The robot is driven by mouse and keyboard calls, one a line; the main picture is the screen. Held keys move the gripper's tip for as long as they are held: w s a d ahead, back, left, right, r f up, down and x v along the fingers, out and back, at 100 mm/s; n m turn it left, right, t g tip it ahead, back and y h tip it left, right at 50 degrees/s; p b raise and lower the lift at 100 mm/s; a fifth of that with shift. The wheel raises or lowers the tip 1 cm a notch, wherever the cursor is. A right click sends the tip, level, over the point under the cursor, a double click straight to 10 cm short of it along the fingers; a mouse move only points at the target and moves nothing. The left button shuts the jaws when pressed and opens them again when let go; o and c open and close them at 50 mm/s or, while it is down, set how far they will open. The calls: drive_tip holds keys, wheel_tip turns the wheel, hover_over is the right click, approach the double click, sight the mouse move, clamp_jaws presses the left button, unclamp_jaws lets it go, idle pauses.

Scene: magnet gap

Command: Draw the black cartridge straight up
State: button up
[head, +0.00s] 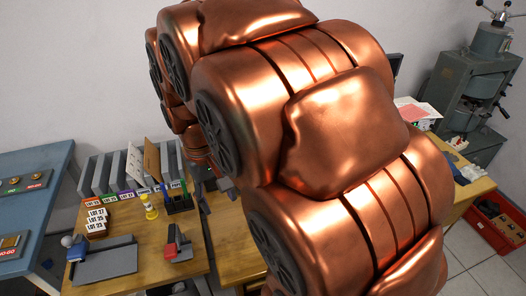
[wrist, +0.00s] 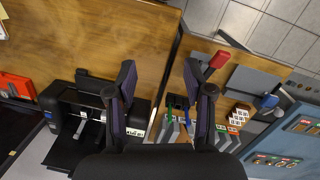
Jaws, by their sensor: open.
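I cannot surely pick out a black cartridge in either view. In the wrist view, a black machine (wrist: 68,150) with pale metal parts stands at the left, and a cartridge in it cannot be told apart. My gripper (wrist: 158,78) is open and empty in the wrist view, its two dark fingers spread wide above the wooden tables. In the head view my copper arm covers the middle and hides most of the gripper and the table beneath it.
In the head view, a wooden bench (head: 140,262) holds grey upright dividers (head: 103,172), a dark pen holder (head: 180,204), a yellow bottle (head: 150,208) and a red-and-grey tool (head: 178,247). A blue table (head: 38,190) stands left, a grey press (head: 470,85) right. A narrow gap (wrist: 168,72) separates two wooden tops.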

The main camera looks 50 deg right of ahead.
drive_tip(key=w+d+f+m, duration=0.2)
drive_tip(key=w+d+f, duration=0.1)
drive_tip(key=w+d, duration=0.9)
drive_tip(key=w+d+f+m, duration=0.1)
drive_tip(key=w+d+f, duration=0.2)
drive_tip(key=w+d, duration=1)
drive_tip(key=s+d+f+t, duration=0.1)
drive_tip(key=d+f, duration=0.3)
drive_tip(key=d, duration=0.3)
drive_tip(key=s+d+f, duration=0.1)
drive_tip(key=d+f, duration=0.3)
drive_tip(key=d, duration=0.4)
drive_tip(key=shift+w+a+f, duration=0.1)
drive_tip(key=shift+a+f, duration=0.05)
drive_tip(key=shift+f, duration=2.25)
drive_tip(key=shift+a+f, duration=0.1)
drive_tip(key=shift+f, duration=2.3)
drive_tip(key=c, duration=0.8)
drive_tip(key=shift+r+b, duration=0.3)
drive_tip(key=shift+r, duration=3.3)
drive_tip(key=shift+c, duration=0.2)
